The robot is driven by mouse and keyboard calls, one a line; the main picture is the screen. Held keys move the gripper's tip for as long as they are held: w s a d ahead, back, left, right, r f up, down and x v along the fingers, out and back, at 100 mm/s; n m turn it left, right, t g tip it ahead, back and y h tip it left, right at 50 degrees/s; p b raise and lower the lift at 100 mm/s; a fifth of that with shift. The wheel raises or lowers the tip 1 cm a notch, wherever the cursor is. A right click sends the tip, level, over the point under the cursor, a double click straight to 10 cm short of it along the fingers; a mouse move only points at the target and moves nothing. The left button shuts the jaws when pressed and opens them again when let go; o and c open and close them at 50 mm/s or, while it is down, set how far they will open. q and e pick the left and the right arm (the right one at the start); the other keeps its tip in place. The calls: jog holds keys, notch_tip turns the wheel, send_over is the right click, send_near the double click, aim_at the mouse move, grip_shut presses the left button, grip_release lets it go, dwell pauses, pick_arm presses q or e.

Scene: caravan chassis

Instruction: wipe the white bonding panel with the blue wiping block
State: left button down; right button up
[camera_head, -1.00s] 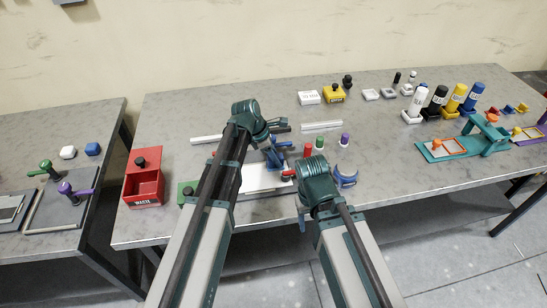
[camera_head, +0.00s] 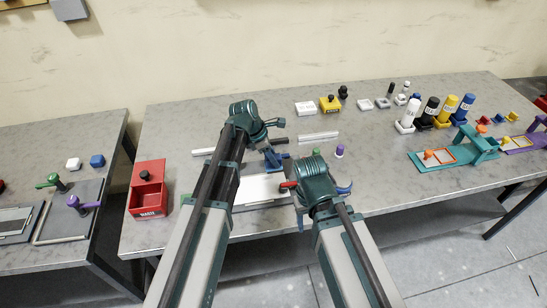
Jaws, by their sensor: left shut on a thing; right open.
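The white bonding panel (camera_head: 262,188) lies flat on the grey table. My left arm and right gripper cover parts of it. My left gripper (camera_head: 273,152) points down at the panel's back edge and is shut on a small blue thing, which I take to be the blue wiping block (camera_head: 275,164). The fingers hide most of the block, and I cannot tell if it touches the panel. My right gripper (camera_head: 323,205) is open with blue fingers, low over the panel's right end. Its arm hides what lies beneath.
A red waste bin (camera_head: 148,190) stands at the table's left. A light bar (camera_head: 318,137) lies behind the panel. Green-topped (camera_head: 316,152) and purple-topped (camera_head: 340,151) small items stand close behind my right gripper. Several bottles and a teal fixture (camera_head: 450,155) stand at right.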

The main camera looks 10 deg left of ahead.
pick_arm(q)
notch_tip(320, 180, up, 3)
jog(key=p, duration=0.3)
jog(key=shift+r, duration=0.1)
dwell(0.3)
jog(key=shift+a, duration=0.1)
